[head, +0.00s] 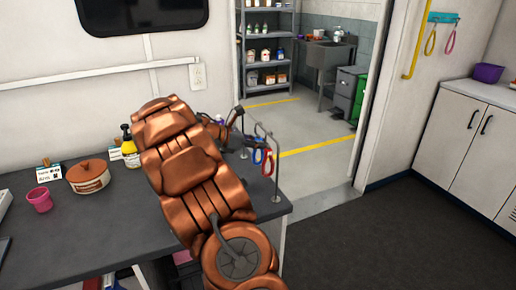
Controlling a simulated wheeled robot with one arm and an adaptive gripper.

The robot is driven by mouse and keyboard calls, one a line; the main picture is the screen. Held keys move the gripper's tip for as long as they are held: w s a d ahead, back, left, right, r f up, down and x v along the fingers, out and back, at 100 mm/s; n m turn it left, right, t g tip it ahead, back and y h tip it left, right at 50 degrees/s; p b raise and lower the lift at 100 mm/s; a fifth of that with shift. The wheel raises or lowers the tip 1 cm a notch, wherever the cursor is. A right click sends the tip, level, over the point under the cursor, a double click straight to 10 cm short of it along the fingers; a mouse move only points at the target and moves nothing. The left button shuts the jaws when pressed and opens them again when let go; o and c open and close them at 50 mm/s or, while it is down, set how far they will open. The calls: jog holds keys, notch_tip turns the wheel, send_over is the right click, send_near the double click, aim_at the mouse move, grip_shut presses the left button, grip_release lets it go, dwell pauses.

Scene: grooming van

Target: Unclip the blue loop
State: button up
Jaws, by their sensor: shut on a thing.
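The blue loop (258,156) hangs at a thin metal rail (262,133) on the right end of the dark grooming table. A red loop (268,165) hangs just right of it. My gripper (250,142) is at the rail, at the top of the blue loop, shut on it. The fingertips are small here and the clip is too small to make out. My copper arm covers part of the table.
A doorway opens behind the rail. The dark floor (400,235) at right is clear.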

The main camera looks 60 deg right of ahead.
grip_shut()
jog(key=shift+s+r+p, duration=0.1)
jog(key=shift+r+p, duration=0.85)
jog(key=shift+p, duration=0.1)
jog(key=shift+a, duration=0.1)
jog(key=shift+w+a+p, duration=0.35)
jog(key=shift+w+a, duration=0.3)
jog(key=shift+a, duration=0.2)
jog(key=shift+w+a+p, duration=0.35)
jog(key=shift+w+a, duration=0.25)
jog(key=shift+a, duration=0.2)
jog(key=shift+a, duration=0.1)
jog(key=shift+w+a, duration=0.1)
jog(key=shift+f+p+v, duration=0.15)
jog(key=shift+p+v, duration=0.4)
jog(key=shift+v, duration=0.4)
jog(key=shift+f+p+v, duration=0.15)
jog(key=shift+p+v, duration=0.35)
jog(key=shift+v, duration=0.45)
jog(key=shift+w+a, duration=0.1)
jog(key=shift+a, duration=0.05)
